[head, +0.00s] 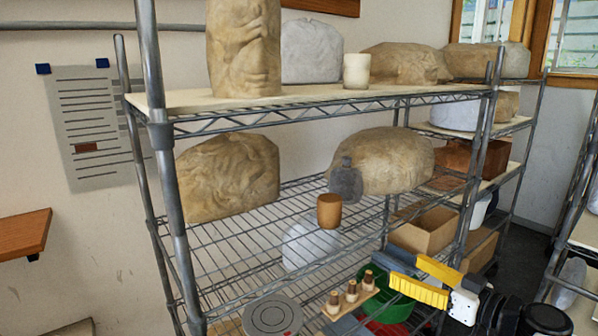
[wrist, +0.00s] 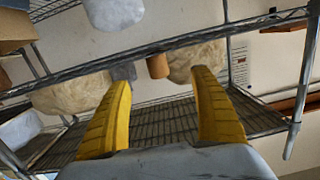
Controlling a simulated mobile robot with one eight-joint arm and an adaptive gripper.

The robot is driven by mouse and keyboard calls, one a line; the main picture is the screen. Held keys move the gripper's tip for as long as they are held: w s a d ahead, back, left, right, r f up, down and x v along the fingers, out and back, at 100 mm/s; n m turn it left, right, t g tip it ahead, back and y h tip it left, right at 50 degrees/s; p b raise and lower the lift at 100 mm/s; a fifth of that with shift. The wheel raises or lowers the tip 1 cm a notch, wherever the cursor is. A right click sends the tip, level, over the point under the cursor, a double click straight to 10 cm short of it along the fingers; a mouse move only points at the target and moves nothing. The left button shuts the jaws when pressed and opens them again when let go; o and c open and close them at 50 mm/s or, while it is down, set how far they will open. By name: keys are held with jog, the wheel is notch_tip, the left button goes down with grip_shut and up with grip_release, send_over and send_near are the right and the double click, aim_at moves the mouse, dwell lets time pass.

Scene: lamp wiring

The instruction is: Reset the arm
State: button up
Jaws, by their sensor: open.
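My gripper (head: 420,281) is at the lower right of the head view, in front of the wire shelving rack (head: 320,105). Its two yellow fingers are apart, with nothing between them. In the wrist view my gripper (wrist: 162,92) shows its yellow fingers spread wide, pointing toward the rack. A small brown cup (wrist: 158,66) appears beyond the gap between the fingers, well past the tips. The same brown cup (head: 329,211) stands on the middle wire shelf in the head view.
Large tan carved lumps (head: 228,177) sit on the rack. A wooden strip with several small pegs (head: 350,298), a grey round disc (head: 272,316) and a green bowl (head: 392,305) lie low near my gripper. Cardboard boxes (head: 424,229) stand behind it. A rack post stands at left.

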jog(key=s+a+f+m+g+h+b, duration=0.35)
jog(key=s+a+f+g, duration=0.2)
jog(key=a+f, duration=0.3)
jog(key=s+d+f+m+h+b, duration=0.1)
jog(key=s+f+h+b, duration=0.1)
jog(key=s, duration=0.4)
jog(key=s+d+f+m+h+b, duration=0.1)
jog(key=s+f+m+h+b, duration=0.1)
jog(key=s, duration=0.5)
jog(key=f+g+h+b, duration=0.1)
jog(key=h, duration=0.1)
jog(key=shift+d+f+h, duration=0.2)
jog(key=shift+f+h, duration=0.1)
jog(key=shift+h, duration=0.05)
